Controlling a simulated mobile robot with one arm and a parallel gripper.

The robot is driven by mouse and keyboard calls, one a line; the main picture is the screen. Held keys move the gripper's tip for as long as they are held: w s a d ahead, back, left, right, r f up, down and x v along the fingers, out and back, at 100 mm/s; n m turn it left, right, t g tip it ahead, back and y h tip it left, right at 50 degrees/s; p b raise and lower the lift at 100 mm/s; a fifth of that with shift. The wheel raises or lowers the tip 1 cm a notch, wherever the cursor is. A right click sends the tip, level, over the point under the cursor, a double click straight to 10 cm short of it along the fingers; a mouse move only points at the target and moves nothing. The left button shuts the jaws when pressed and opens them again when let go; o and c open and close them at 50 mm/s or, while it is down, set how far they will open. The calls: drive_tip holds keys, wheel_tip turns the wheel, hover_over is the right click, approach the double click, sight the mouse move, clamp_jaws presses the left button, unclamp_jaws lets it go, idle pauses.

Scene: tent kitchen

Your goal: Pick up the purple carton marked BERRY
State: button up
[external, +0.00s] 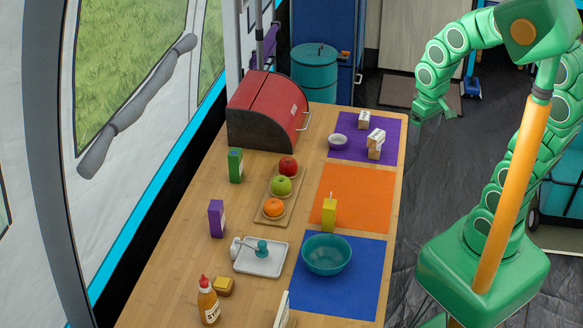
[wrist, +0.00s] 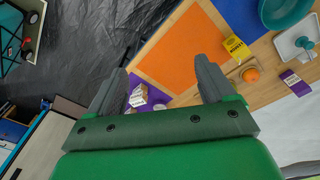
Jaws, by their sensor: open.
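The purple carton (external: 216,219) stands upright on the left part of the wooden table, left of the fruit board. It also shows in the wrist view (wrist: 294,82) at the right edge, with its marking too small to read for sure. My gripper (external: 434,108) is off the table's right side, far from the carton and above the floor. In the wrist view my gripper (wrist: 164,82) has its two grey fingers spread apart with nothing held between them.
A green carton (external: 236,165) and a fruit board (external: 264,208) are near the purple carton. A white tray (external: 273,265), mustard bottle (external: 208,302), yellow carton (external: 329,213), teal bowl (external: 327,256) and red bread box (external: 270,108) also stand on the table. The orange mat (external: 368,195) is mostly clear.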

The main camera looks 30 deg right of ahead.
drive_tip(key=w+a+f+n+t+y, duration=0.1)
drive_tip(key=w+a+f+n+t, duration=0.15)
drive_tip(key=w+a+f, duration=0.6)
drive_tip(key=w+a+f+n+t+y, duration=0.2)
drive_tip(key=w+a+f+t, duration=0.15)
drive_tip(key=w+a, duration=1.05)
drive_tip(key=n+t+y, duration=0.2)
drive_tip(key=n+y, duration=0.2)
drive_tip(key=y, duration=0.3)
approach(211, 213)
drive_tip(key=w+f, duration=0.2)
drive_tip(key=w, duration=0.1)
drive_tip(key=w+f, duration=0.1)
drive_tip(key=f, duration=0.1)
drive_tip(key=shift+w+d, duration=0.15)
drive_tip(key=shift+d, duration=0.2)
drive_tip(key=shift+a+f+y, duration=0.1)
drive_tip(key=shift+a+y, duration=0.3)
drive_tip(key=shift+a, duration=0.05)
drive_tip(key=shift+x, duration=3.8)
drive_tip(key=shift+a, duration=0.15)
drive_tip(key=c, duration=1.2)
